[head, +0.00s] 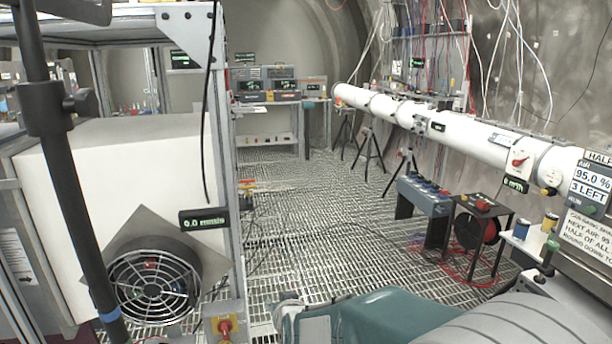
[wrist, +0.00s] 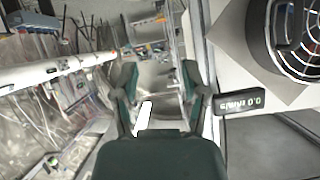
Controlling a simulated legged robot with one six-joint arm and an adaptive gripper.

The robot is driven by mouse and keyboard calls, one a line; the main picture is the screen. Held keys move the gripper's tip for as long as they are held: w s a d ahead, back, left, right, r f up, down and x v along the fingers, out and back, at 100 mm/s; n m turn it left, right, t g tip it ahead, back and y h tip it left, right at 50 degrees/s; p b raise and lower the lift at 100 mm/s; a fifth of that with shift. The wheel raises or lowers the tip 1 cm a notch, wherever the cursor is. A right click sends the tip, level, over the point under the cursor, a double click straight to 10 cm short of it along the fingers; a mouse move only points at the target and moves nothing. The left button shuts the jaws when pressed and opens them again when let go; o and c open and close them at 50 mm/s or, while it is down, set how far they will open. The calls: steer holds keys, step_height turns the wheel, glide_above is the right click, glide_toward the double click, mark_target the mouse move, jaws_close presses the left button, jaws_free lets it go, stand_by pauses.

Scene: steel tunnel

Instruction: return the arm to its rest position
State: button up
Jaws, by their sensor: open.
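My gripper (wrist: 158,85) shows in the wrist view with its two dark green fingers apart. Nothing is clearly held between them. A narrow white strip (wrist: 143,118) shows near the left finger, and I cannot tell what it is. My teal arm (head: 385,316) crosses the bottom of the head view, low and close to my body. The fingertips are not clear in the head view.
A round fan (head: 153,284) on a white box and a 0.0 display (head: 203,218) stand at left. A long white pipe (head: 455,127) runs along the right wall. A blue case (head: 424,196) and cable reel (head: 476,229) stand right. The middle grating floor (head: 320,215) is mostly clear.

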steer(key=s+d+r+g+h, duration=0.1)
steer(key=s+d+r+g, duration=0.2)
steer(key=s+d+r, duration=0.6)
steer(key=s+d+g+h, duration=0.1)
steer(key=s+d, duration=0.5)
steer(key=s, duration=0.3)
steer(key=s+d+f+m+g+h, duration=0.1)
steer(key=s+d+g, duration=0.1)
steer(key=s+d, duration=0.4)
steer(key=s, duration=0.4)
steer(key=shift+m+h, duration=0.3)
steer(key=shift+h, duration=0.1)
steer(key=shift+w, duration=0.1)
steer(key=shift+c, duration=0.2)
